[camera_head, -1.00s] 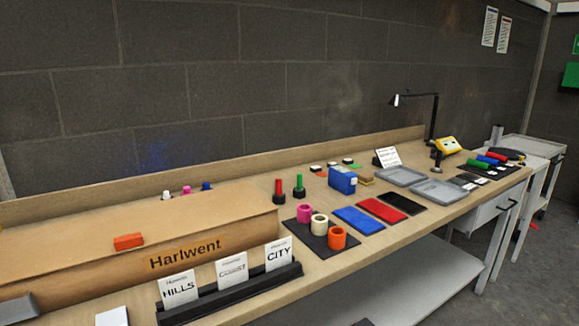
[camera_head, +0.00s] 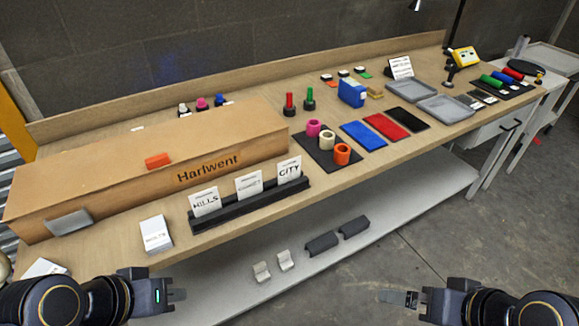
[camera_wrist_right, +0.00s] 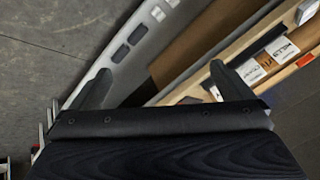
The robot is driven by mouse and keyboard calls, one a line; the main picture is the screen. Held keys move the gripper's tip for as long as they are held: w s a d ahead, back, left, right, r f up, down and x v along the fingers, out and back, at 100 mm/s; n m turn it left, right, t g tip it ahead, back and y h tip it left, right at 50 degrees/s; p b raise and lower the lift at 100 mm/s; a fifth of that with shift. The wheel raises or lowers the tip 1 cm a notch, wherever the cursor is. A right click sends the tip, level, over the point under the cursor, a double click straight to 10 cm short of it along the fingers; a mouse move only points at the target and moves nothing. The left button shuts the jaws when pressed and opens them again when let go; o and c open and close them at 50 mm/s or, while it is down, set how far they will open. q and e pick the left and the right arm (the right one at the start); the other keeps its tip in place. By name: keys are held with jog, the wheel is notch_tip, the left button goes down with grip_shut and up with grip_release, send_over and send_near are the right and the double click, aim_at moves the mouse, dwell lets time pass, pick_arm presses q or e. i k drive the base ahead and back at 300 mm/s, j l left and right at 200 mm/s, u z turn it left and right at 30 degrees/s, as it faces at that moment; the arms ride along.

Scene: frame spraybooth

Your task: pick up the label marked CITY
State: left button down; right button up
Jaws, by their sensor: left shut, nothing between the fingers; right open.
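The white CITY label (camera_head: 289,169) stands upright at the right end of a black slotted rack (camera_head: 240,208) on the bench. A middle label (camera_head: 249,184) and the HILLS label (camera_head: 205,202) stand to its left. My left gripper (camera_head: 182,295) is shut and empty, in front of the bench at lower left. My right gripper (camera_head: 392,297) is at lower right, off the bench and well away from the rack. It is open and empty in the right wrist view (camera_wrist_right: 157,72), where the HILLS label (camera_wrist_right: 281,48) shows at right and a finger crosses near the rack's far end.
A long cardboard Harlwent box (camera_head: 120,185) lies behind the rack, with an orange block (camera_head: 158,160) on top. A white BOLTS card stack (camera_head: 156,234) lies left of the rack. Coloured rings on a dark mat (camera_head: 313,150) are to the right. A lower shelf (camera_head: 375,222) runs below.

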aim_at(288, 170)
jog(key=i+j+u, duration=0.15)
jog(key=u, duration=0.3)
jog(key=i+u, duration=0.45)
jog(key=k, duration=0.1)
